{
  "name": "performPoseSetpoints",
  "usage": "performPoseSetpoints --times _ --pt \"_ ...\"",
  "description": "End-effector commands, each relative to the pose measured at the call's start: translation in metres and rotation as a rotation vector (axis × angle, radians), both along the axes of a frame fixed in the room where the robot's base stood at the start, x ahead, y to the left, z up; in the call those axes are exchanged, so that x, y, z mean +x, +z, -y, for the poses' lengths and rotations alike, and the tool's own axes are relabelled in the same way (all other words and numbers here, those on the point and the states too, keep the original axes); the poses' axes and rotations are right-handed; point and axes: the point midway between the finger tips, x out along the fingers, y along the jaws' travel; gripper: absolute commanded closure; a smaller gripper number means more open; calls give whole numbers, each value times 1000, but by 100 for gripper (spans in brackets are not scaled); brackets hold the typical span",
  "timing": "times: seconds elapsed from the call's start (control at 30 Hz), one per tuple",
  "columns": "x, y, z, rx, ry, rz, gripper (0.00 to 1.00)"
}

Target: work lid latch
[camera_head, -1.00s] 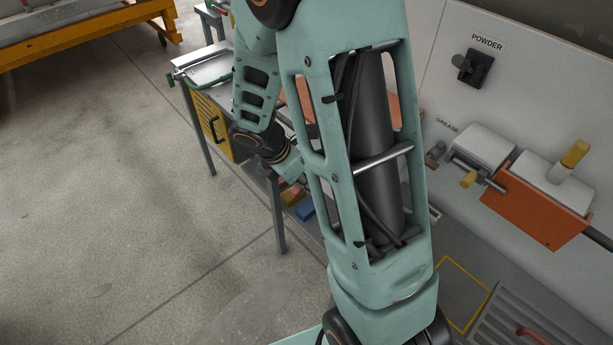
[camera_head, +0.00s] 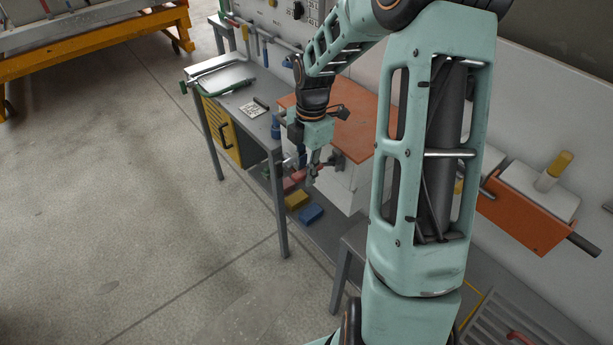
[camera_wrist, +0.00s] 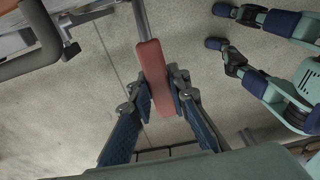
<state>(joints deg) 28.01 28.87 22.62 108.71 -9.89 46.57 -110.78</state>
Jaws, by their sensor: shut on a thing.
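A white box (camera_head: 338,188) with an orange lid (camera_head: 352,128) stands at the bench; the lid lies over its top. My gripper (camera_head: 312,168) is at the box's front left side, partly hiding the latch there. In the wrist view a red latch handle (camera_wrist: 154,72) on a metal rod lies between my gripper's blue-padded fingers (camera_wrist: 158,92). The fingers are shut on it from both sides. The latch's catch end is not clear in either view.
Yellow (camera_head: 297,200) and blue (camera_head: 311,214) blocks lie on the lower shelf beneath the gripper. A grey bench leg (camera_head: 281,220) stands close by. A yellow cabinet (camera_head: 222,130) is to the left. An orange unit (camera_head: 520,215) stands at right. The floor at left is open.

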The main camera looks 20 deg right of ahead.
Motion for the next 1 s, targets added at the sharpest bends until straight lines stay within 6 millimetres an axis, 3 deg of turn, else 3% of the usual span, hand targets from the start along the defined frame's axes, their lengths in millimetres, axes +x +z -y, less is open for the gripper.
performPoseSetpoints --times 0.6,0.63,0.8,1.0 --pt "3 5 2 31 0 -8 100" --pt "3 5 2 31 0 -8 83" --pt "3 4 2 31 0 -9 65" --pt "2 4 1 31 0 -11 65"
